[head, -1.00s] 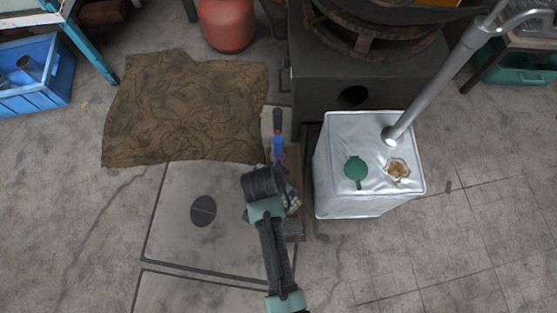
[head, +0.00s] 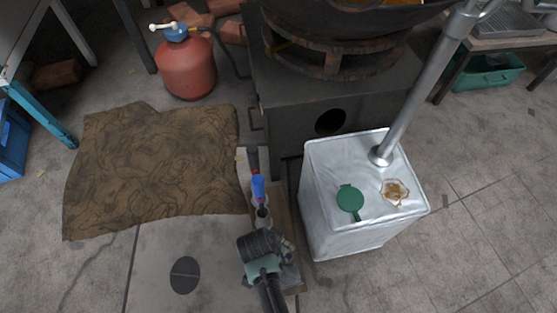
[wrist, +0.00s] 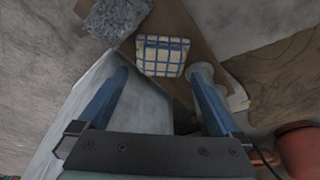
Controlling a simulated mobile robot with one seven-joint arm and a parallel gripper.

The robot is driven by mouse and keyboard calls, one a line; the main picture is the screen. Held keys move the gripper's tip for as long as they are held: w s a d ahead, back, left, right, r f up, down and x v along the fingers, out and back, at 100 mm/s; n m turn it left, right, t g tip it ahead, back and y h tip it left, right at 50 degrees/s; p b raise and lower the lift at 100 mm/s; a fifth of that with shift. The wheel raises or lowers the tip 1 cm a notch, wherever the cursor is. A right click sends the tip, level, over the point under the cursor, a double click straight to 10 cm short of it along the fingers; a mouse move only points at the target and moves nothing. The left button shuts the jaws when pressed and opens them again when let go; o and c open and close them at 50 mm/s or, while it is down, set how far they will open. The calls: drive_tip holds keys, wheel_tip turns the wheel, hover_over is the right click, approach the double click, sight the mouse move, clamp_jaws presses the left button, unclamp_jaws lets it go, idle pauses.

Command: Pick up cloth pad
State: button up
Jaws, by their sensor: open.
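The cloth pad (wrist: 162,55), white with a blue check, lies on a brown board (wrist: 206,48) in the wrist view. My gripper (wrist: 160,78) is open and empty, its two blue fingers spread, with the pad ahead between and just beyond the fingertips. I cannot tell how high the fingers are above it. In the head view my gripper and wrist (head: 262,248) hang over the board beside the silver can, and my arm hides most of the pad there.
A grey rough block (wrist: 117,18) lies left of the pad, and a pale round cup (wrist: 201,72) is near the right fingertip. The silver can (head: 330,225) stands close on the right.

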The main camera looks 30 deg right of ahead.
drive_tip(key=shift+b+x, duration=2.45)
drive_tip(key=shift+x, duration=0.1)
drive_tip(key=shift+w+a, duration=0.1)
drive_tip(key=shift+a, duration=0.05)
drive_tip(key=c, duration=1.2)
wheel_tip(320, 180, up, 18)
drive_tip(key=p, duration=1.2)
drive_tip(key=shift+c, duration=0.2)
